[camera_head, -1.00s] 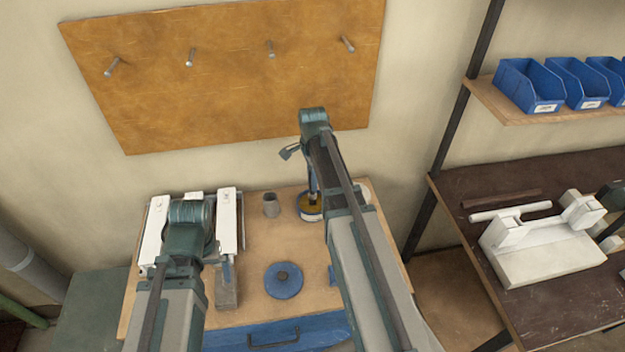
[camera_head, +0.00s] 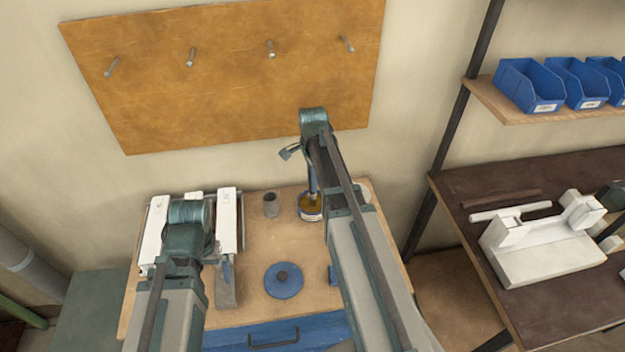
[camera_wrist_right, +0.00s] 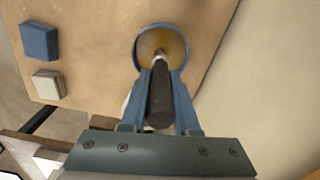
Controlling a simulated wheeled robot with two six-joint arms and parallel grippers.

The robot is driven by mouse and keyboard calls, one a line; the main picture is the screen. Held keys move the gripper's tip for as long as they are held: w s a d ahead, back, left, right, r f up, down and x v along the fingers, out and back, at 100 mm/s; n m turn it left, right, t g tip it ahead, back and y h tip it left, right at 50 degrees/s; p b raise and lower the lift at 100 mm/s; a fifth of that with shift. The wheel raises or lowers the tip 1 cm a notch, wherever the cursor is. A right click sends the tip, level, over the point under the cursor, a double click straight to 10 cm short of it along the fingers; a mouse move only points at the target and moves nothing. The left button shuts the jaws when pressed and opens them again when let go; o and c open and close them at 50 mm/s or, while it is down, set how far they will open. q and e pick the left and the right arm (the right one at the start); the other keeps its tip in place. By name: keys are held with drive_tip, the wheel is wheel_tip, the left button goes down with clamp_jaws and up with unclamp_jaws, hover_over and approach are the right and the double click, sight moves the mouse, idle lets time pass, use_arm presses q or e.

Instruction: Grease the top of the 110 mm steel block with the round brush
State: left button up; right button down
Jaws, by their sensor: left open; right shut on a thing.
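My right gripper (camera_wrist_right: 158,95) is shut on the round brush (camera_wrist_right: 160,100), whose dark handle lies between the blue fingers. The brush's lower end is over or in the open grease tin (camera_wrist_right: 148,47) with yellow-brown grease. In the head view the tin (camera_head: 309,214) stands at the bench's back right, partly hidden by my right arm. A grey steel block (camera_head: 228,292) lies on the bench's front left; its length cannot be read. My left gripper (camera_head: 226,268) is open near the block's far end, mostly hidden by its own arm.
White clamp rails (camera_head: 228,215) stand at the bench's left. A grey cup (camera_head: 270,206) stands behind a round blue lid (camera_head: 283,281). A blue block (camera_wrist_right: 39,40) and a pale block (camera_wrist_right: 46,84) show in the wrist view.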

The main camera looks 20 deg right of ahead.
drive_tip(key=shift+r+p, duration=0.4)
drive_tip(key=shift+p, duration=0.1)
wheel_tip(320, 180, up, 6)
drive_tip(key=p, duration=0.6)
drive_tip(key=shift+r, duration=0.1)
drive_tip(key=shift+s, duration=0.15)
